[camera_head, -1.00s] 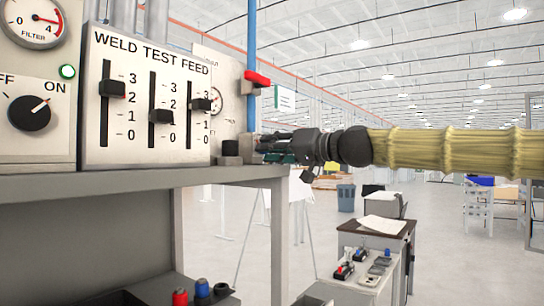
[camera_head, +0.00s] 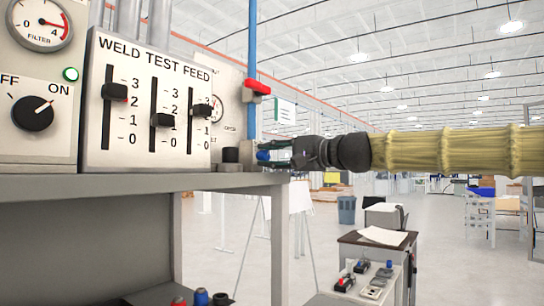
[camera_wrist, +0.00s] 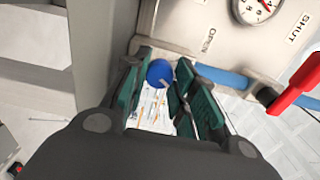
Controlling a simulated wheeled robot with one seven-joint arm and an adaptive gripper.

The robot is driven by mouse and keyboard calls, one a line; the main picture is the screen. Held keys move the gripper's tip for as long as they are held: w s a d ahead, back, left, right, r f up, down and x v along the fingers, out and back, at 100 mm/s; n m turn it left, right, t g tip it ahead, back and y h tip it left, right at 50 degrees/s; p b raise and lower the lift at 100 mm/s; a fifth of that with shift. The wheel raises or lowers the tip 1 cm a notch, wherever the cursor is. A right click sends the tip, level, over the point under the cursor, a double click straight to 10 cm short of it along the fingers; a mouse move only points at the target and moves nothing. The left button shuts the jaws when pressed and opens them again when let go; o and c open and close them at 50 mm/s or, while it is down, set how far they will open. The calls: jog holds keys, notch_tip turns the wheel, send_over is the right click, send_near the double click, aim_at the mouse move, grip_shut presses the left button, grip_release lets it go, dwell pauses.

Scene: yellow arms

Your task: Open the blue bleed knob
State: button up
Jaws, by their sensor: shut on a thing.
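The round blue bleed knob (camera_head: 263,155) is at the right end of the bench, low beside the blue pipe. It also shows in the wrist view (camera_wrist: 160,73), with a pale mark on its face. My gripper (camera_head: 272,154) reaches it from the right, nearly level. In the wrist view, the green-padded fingers of my gripper (camera_wrist: 160,82) lie on both sides of the knob and are closed on it. The exact contact of the pads is partly hidden.
A red lever (camera_head: 257,86) sits on the blue pipe (camera_head: 252,40) above my gripper. The slider panel (camera_head: 145,145) and a black knob (camera_head: 230,154) stand to the left on the grey bench (camera_head: 140,184).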

jog(key=shift+m, duration=1.3)
jog(key=o, duration=1)
jog(key=shift+d, duration=0.1)
jog(key=shift+v, duration=4.05)
jog(key=shift+w+r, duration=0.1)
